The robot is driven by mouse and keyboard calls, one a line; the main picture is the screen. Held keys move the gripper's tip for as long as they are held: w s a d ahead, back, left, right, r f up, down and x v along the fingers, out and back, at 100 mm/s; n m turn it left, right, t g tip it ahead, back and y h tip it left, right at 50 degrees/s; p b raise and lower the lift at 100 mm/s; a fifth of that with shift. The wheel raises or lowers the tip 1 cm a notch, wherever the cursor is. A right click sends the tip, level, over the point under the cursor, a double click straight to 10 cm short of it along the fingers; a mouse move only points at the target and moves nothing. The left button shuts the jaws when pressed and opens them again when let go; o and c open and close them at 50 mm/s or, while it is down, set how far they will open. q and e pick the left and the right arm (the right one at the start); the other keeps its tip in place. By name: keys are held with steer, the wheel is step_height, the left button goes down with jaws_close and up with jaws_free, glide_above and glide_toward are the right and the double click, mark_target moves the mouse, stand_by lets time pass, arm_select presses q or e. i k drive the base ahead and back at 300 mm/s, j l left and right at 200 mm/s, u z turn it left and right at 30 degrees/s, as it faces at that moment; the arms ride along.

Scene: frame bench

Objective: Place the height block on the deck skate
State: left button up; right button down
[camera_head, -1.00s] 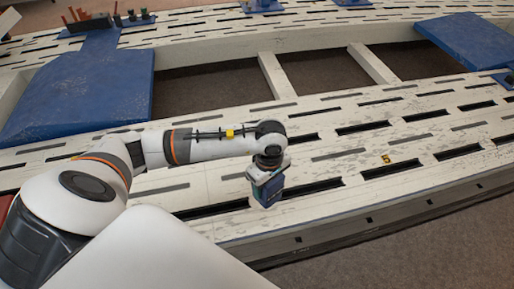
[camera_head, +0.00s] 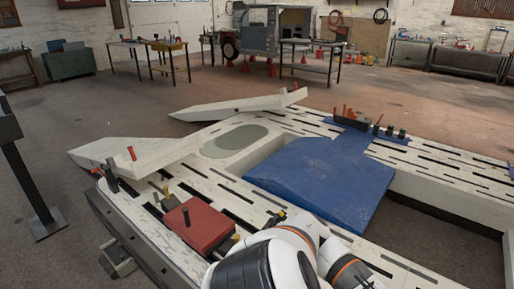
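A flat red block or pad with a dark upright handle (camera_head: 201,226) lies on the slotted white bench deck (camera_head: 140,208) at the lower left; it may be the deck skate, but I cannot tell for sure. No height block can be made out in this view. My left arm shows at the bottom centre, just right of the red piece, and hides part of the deck. Its gripper is out of the frame, so what it holds is hidden. My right gripper does not show.
A blue sloped plate (camera_head: 322,182) covers part of the frame's opening. White ramps (camera_head: 135,153) extend at the far left end. A dark post stand (camera_head: 38,185) is on the left floor. Small upright tools (camera_head: 350,120) stand on the far rail. Tables (camera_head: 150,48) and a trailer are behind.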

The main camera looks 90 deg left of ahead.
mark_target(200, 212)
steer(key=k+j+u, duration=0.1)
steer(key=j, duration=0.3)
steer(key=k+j, duration=0.35)
steer(key=k+j+u, duration=0.15)
steer(key=j, duration=0.35)
steer(key=k+j+u, duration=0.1)
steer(key=k+j, duration=0.15)
steer(key=j, duration=0.2)
steer(key=k+j+u, duration=0.1)
steer(key=j, duration=0.35)
steer(key=k+j, duration=0.2)
steer(key=j, duration=0.25)
steer(key=k+j+u, duration=0.15)
steer(key=j, duration=0.3)
steer(key=k+j+u, duration=0.1)
steer(key=j, duration=0.4)
